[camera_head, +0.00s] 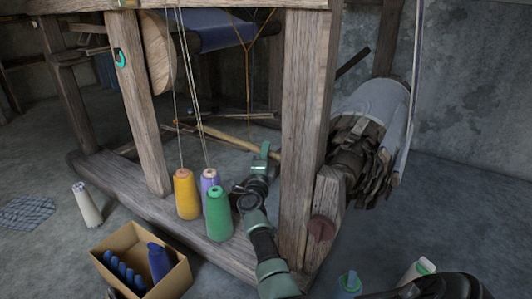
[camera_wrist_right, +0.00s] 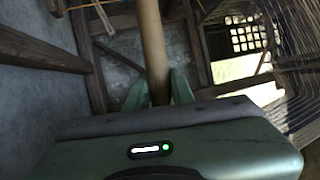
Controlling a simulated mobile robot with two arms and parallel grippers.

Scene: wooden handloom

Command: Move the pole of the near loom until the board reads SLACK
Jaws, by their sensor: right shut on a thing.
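The near loom (camera_head: 145,125) is a heavy wooden frame that fills the middle of the head view. A slim pale wooden pole (camera_head: 222,137) lies low inside it, slanting down to the right. My right gripper (camera_head: 262,153) reaches in between the posts and is shut on the pole. In the right wrist view the pole (camera_wrist_right: 151,40) runs up between the two green fingers of the right gripper (camera_wrist_right: 158,92). The pole's part behind the post and the gripper is hidden. No readable board shows in either view. My left gripper is not in view.
Yellow (camera_head: 187,195), purple (camera_head: 209,179) and green (camera_head: 219,215) thread cones stand on the loom's base beam near my arm. A white cone (camera_head: 87,204) and a cardboard box (camera_head: 176,282) of blue spools are on the floor. A cloth roll (camera_head: 375,105) is at the right.

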